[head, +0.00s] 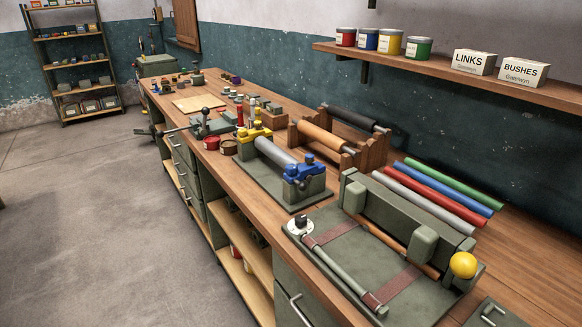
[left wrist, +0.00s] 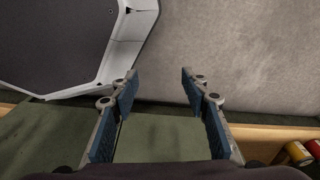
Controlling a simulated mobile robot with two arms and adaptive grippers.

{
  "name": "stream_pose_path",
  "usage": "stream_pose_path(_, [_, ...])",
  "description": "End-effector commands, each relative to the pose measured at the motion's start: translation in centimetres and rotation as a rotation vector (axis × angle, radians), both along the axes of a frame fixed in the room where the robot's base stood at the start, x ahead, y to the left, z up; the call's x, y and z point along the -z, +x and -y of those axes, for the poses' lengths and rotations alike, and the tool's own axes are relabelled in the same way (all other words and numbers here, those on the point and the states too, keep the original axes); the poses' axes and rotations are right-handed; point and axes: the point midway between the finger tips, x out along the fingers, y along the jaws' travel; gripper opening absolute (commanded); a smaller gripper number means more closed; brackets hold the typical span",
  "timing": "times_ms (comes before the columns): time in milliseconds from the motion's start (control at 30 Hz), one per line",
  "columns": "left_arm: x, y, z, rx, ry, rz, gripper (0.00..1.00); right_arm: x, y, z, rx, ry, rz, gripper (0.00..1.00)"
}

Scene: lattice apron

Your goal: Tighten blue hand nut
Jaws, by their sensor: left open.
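The blue clamp (head: 303,173) sits at the near end of a grey roller (head: 277,155) on a green base plate (head: 258,183) on the bench. A small blue hand nut (head: 309,159) shows on top of it; how tight it is cannot be told. A yellow clamp (head: 254,132) stands at the roller's far end. My left gripper (left wrist: 159,82) is open and empty in the left wrist view, above the floor and green cabinet front, away from the blue nut. Neither gripper shows in the head view.
A green fixture with a lever, straps and yellow ball (head: 463,265) stands at the near right. Coloured rods (head: 450,187) lie behind it. Wooden roller stands (head: 318,146) are behind the clamps. A shelf (head: 450,68) overhangs the bench. The floor (head: 100,220) at left is clear.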

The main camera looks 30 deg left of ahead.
Motion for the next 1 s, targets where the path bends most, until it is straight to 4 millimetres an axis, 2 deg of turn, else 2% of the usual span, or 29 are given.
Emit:
stream_pose_path(33, [-1.3, 0.9, 0.2, -0.001, -0.002, 0.008, 0.42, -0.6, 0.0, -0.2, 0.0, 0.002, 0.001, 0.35])
stream_pose_path(167, [-4.4, 3.4, 0.7, -0.005, -0.005, 0.025, 0.42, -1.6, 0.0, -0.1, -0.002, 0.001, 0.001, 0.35])
stream_pose_path(267, [-7.9, 5.7, 1.0, -0.008, -0.006, 0.041, 0.42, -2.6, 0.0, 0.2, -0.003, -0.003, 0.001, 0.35])
stream_pose_path(400, [-15.1, 9.2, 1.5, -0.015, -0.01, 0.069, 0.42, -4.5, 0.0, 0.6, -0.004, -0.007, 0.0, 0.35])
stream_pose_path(533, [-22.5, 11.7, 1.8, -0.02, -0.013, 0.095, 0.42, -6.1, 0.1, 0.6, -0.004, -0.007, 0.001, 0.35])
stream_pose_path(700, [-31.9, 13.3, 2.0, -0.025, -0.016, 0.126, 0.42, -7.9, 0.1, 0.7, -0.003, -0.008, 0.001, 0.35])
stream_pose_path(800, [-36.0, 13.5, 1.9, -0.028, -0.016, 0.138, 0.42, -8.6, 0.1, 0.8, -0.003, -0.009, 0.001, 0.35])
stream_pose_path(1000, [-42.6, 13.3, 1.7, -0.034, -0.015, 0.161, 0.42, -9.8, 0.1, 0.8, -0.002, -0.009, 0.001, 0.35])
